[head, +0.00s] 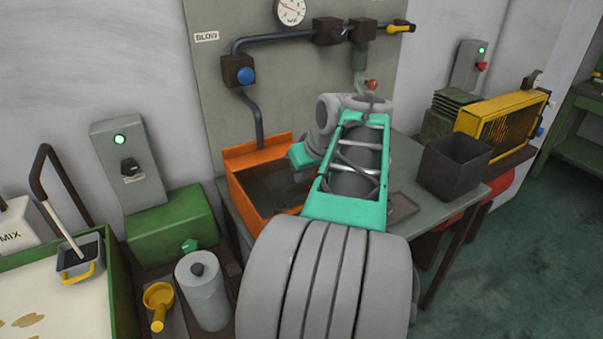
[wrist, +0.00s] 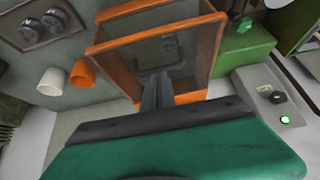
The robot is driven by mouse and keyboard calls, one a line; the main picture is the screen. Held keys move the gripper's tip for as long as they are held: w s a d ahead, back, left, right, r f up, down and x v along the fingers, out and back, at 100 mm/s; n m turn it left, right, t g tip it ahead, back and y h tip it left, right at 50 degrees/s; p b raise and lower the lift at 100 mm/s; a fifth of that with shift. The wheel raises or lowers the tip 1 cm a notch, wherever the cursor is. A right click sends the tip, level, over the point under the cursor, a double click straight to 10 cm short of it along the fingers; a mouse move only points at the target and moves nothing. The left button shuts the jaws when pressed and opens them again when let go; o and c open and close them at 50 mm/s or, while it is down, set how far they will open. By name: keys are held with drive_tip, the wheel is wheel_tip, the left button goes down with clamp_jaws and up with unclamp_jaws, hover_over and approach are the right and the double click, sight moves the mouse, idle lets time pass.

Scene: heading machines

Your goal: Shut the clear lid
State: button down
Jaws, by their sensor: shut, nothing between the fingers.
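An orange box (head: 236,187) stands on the grey bench, left of my arm in the head view. The orange frame also shows at the top centre of the wrist view (wrist: 194,97). Inside that frame is a dull see-through pane, the clear lid (wrist: 178,50), with a dark bar handle (wrist: 148,56). I cannot tell the lid's exact tilt. My gripper (wrist: 155,80) is shut and empty. Its fingers overlap the frame's near edge in the wrist view; contact cannot be told. In the head view my own arm hides the fingers and part of the box.
A dark open bin (head: 455,168) and a yellow-framed grille (head: 505,125) stand to the right. A green machine (head: 172,228), a grey cylinder (head: 205,295) and a yellow scoop (head: 158,297) are left. A pipe with a blue knob (head: 245,75) runs down behind the box.

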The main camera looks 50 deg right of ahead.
drive_tip(key=shift+s+f+b, duration=0.2)
drive_tip(key=shift+f+b, duration=0.25)
drive_tip(key=shift+f, duration=0.5)
drive_tip(key=shift+s+a+f, duration=0.15)
drive_tip(key=shift+a+f, duration=0.05)
drive_tip(key=w+d+r+p+v, duration=0.1)
drive_tip(key=p+v, duration=0.1)
drive_tip(key=v, duration=0.5)
drive_tip(key=w+r+p+v, duration=0.1)
drive_tip(key=w+p+v, duration=0.15)
drive_tip(key=v, duration=0.45)
drive_tip(key=w+a+f+n+g+y, duration=0.1)
drive_tip(key=w+a+f, duration=0.3)
drive_tip(key=a, duration=0.6)
drive_tip(key=w+a+f+n+y, duration=0.1)
drive_tip(key=w+a+f, duration=0.3)
drive_tip(key=a, duration=0.6)
drive_tip(key=s+a+f+n+g, duration=0.1)
drive_tip(key=s+a+f, duration=0.6)
drive_tip(key=a+f, duration=0.4)
drive_tip(key=shift+s+a+n+g, duration=0.25)
drive_tip(key=shift+a+n+g, duration=0.05)
drive_tip(key=shift+n+g, duration=0.1)
